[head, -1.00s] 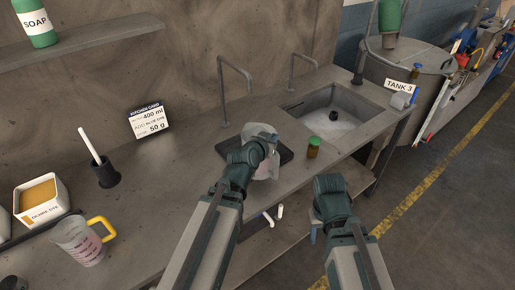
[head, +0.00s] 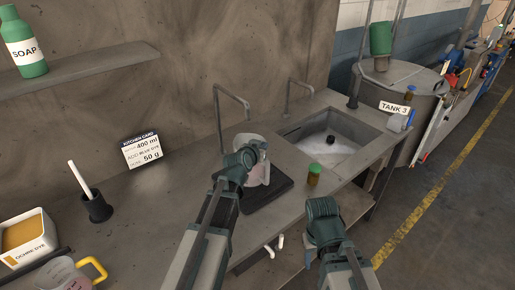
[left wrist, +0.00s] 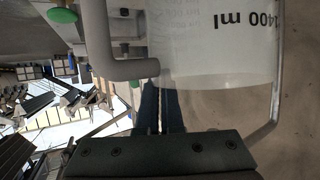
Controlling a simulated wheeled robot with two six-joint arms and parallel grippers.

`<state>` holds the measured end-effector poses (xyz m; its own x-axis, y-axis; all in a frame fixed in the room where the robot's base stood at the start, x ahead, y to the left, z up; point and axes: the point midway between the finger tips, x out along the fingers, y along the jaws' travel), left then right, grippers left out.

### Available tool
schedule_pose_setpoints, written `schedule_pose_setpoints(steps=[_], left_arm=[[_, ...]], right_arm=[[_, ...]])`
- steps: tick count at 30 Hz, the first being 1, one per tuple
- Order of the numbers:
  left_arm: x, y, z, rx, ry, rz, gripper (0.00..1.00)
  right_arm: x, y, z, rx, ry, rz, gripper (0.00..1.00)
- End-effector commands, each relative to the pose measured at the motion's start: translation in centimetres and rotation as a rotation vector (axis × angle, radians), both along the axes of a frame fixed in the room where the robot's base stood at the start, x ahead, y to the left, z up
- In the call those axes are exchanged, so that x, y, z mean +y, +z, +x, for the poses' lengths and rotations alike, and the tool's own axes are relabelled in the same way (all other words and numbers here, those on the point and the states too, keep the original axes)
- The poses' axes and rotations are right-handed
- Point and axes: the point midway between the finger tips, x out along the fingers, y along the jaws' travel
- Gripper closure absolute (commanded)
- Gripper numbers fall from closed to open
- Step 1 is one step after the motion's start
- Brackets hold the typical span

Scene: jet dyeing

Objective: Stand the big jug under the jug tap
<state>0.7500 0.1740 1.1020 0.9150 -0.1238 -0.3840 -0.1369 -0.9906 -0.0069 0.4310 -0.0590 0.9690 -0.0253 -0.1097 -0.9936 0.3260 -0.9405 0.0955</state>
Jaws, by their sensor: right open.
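The big jug (head: 258,172) is pale and translucent, with a pinkish lower part, and is over the back part of a black pad (head: 262,205). I cannot tell if its base touches the pad. The jug tap (head: 232,92) is a grey bent pipe rising behind the pad. My left gripper (head: 252,155) is at the jug. In the left wrist view the jug (left wrist: 215,45) shows an upside-down 1400 ml mark, and my jaws (left wrist: 162,105) close at its grey handle (left wrist: 100,50). My right gripper (head: 312,255) is open and empty in front of the counter.
A green-capped brown bottle (head: 314,175) stands right of the pad. The sink (head: 345,140) has its own tap (head: 300,90). A yellow-handled measuring jug (head: 65,275), ochre dye box (head: 28,240) and black holder (head: 95,208) stand at left. The counter's middle is clear.

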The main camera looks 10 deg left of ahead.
Motion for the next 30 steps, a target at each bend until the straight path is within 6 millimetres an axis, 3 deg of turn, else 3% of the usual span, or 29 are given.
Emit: schedule_pose_setpoints(steps=[11,18,30], left_arm=[[0.3,-0.1,1.0,-0.001,0.0,0.0,1.0],[0.8,-0.3,2.9,-0.001,0.0,0.0,1.0],[1.4,-4.0,2.4,-0.002,-0.002,0.0,1.0]], right_arm=[[0.0,-0.1,0.0,0.0,0.0,0.0,0.49],[0.0,-0.4,0.0,0.0,0.0,0.0,0.49],[0.0,-4.0,0.0,0.0,0.0,0.0,0.49]])
